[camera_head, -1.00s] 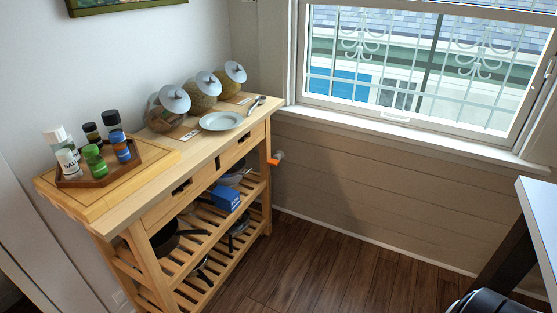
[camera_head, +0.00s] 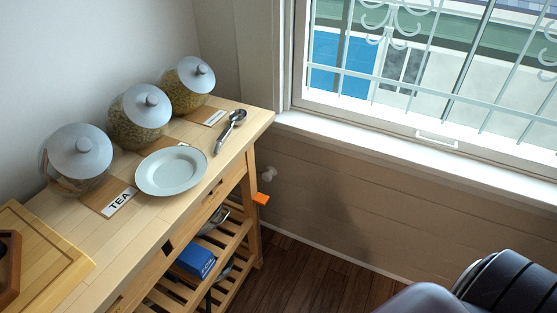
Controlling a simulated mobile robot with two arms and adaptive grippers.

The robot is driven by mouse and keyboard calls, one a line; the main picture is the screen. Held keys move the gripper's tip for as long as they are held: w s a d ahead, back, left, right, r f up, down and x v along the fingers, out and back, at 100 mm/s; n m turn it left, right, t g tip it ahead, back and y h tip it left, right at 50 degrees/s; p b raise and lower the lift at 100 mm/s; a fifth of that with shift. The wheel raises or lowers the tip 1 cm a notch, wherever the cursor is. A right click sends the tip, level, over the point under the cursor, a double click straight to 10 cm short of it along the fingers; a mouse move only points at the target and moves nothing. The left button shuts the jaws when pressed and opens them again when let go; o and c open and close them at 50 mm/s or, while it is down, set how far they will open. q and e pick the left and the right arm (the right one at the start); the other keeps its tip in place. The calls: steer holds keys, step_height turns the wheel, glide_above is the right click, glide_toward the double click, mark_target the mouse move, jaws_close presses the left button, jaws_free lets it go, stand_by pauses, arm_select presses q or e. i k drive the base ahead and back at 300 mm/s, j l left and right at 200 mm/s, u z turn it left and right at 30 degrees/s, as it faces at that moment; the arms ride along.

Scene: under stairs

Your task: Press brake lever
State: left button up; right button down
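A small orange lever (camera_head: 261,198) shows in the head view, at the right end of the wooden cart (camera_head: 246,240), by its far leg. It looks like the brake lever. Nothing touches the lever from this side. Neither of my grippers is in view. A grey and black rounded part at the lower right looks like my own right arm, well apart from the lever; its fingers are out of the picture.
On the cart top stand lidded glass jars (camera_head: 140,117), a pale plate (camera_head: 171,170), a spoon (camera_head: 230,131) and a wooden board (camera_head: 40,262). A blue box (camera_head: 195,262) lies on a shelf below. Bare wood floor (camera_head: 310,280) lies right of the cart, below the window wall.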

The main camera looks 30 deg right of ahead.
mark_target(260, 200)
steer(key=i+l, duration=0.35)
steer(key=i+l+z, duration=0.1)
steer(key=i+l, duration=0.25)
steer(key=i, duration=0.15)
